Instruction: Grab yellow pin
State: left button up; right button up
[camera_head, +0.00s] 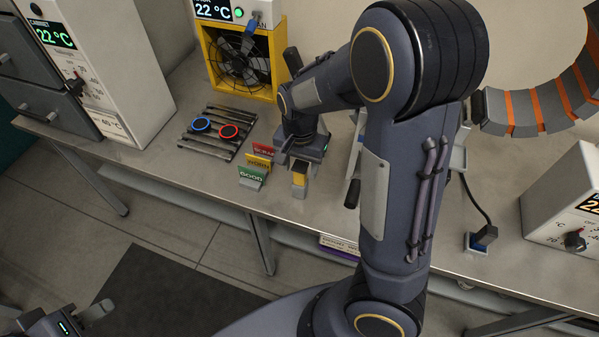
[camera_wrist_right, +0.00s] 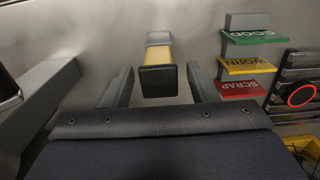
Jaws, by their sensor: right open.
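The yellow pin (camera_head: 299,179) stands on the metal bench, just in front of my right gripper in the head view. In the right wrist view the yellow pin (camera_wrist_right: 158,56) has a black end towards the camera and a grey part at its far end. My right gripper (camera_wrist_right: 161,88) is open, with one finger to each side of the pin's black end and visible gaps between. My right gripper (camera_head: 297,158) is largely hidden by its own body in the head view. My left gripper (camera_head: 90,318) is at the lower left corner, partly cut off, away from the bench.
GOOD (camera_head: 252,175), WORN (camera_head: 259,160) and SCRAP (camera_head: 264,149) signs stand left of the pin. A rack (camera_head: 217,132) with blue and red rings lies beyond them. A yellow-framed fan (camera_head: 240,65) stands behind. A grey bar (camera_wrist_right: 48,88) is left in the wrist view.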

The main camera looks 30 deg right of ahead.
notch_tip(320, 180, down, 2)
jog(key=shift+s+f, duration=0.1)
jog(key=shift+f, duration=0.05)
jog(key=c, duration=1)
